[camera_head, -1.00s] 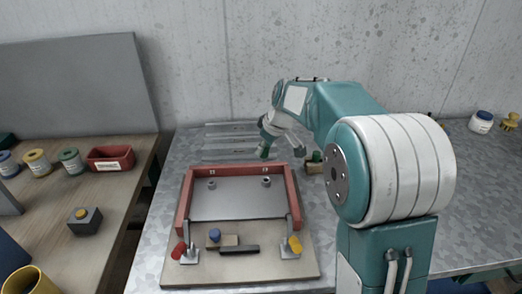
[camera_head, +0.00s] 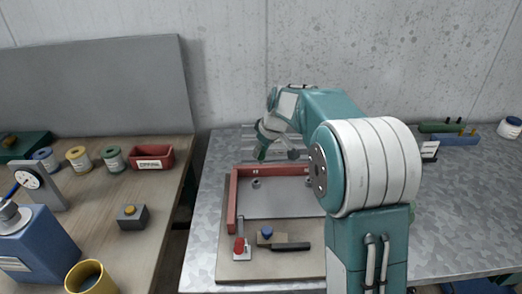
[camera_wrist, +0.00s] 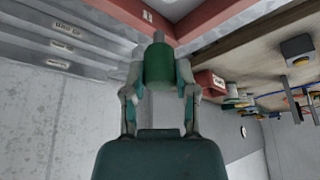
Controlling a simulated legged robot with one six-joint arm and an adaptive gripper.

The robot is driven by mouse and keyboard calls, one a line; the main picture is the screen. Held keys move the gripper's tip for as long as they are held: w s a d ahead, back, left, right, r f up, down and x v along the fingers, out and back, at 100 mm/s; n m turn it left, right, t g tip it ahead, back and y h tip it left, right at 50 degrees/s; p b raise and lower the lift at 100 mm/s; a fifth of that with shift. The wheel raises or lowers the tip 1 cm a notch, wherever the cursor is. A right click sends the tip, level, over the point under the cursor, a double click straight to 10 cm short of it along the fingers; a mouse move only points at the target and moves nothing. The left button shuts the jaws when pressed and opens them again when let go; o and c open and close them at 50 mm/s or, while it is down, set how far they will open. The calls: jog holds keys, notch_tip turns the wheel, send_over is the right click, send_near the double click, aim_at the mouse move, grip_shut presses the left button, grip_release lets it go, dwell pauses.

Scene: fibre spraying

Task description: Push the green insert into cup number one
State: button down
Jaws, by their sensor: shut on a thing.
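The green insert (camera_wrist: 159,65) is a dark green cylinder held between my gripper's (camera_wrist: 158,78) fingertips in the wrist view. A grey stub shows just beyond its far end. In the head view my gripper (camera_head: 263,146) is above the back left of the red-railed fixture (camera_head: 232,198), with the green insert (camera_head: 262,154) pointing down. A small grey round cup (camera_head: 256,183) is on the fixture's plate below it. I cannot read its number here, and the exact gap between them is unclear. The fixture's right part is hidden behind my arm.
A red-knobbed clamp (camera_head: 240,247), a block with a blue knob (camera_head: 266,233) and a black bar (camera_head: 292,247) are at the fixture's front. Grey slats lie behind it. A wooden table at left holds spools, a red bin (camera_head: 153,158) and a yellow mug (camera_head: 88,278).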

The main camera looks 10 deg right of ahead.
aim_at(260, 161)
jog(key=a+f, duration=0.2)
jog(key=a, duration=0.1)
jog(key=shift+f, duration=0.2)
jog(key=d+f, duration=0.2)
jog(key=shift+f, duration=0.5)
jog(key=shift+a+f, duration=0.1)
jog(key=shift+a, duration=0.6)
jog(key=shift+d, duration=0.55)
jog(key=shift+s+a, duration=0.1)
jog(key=shift+a, duration=0.35)
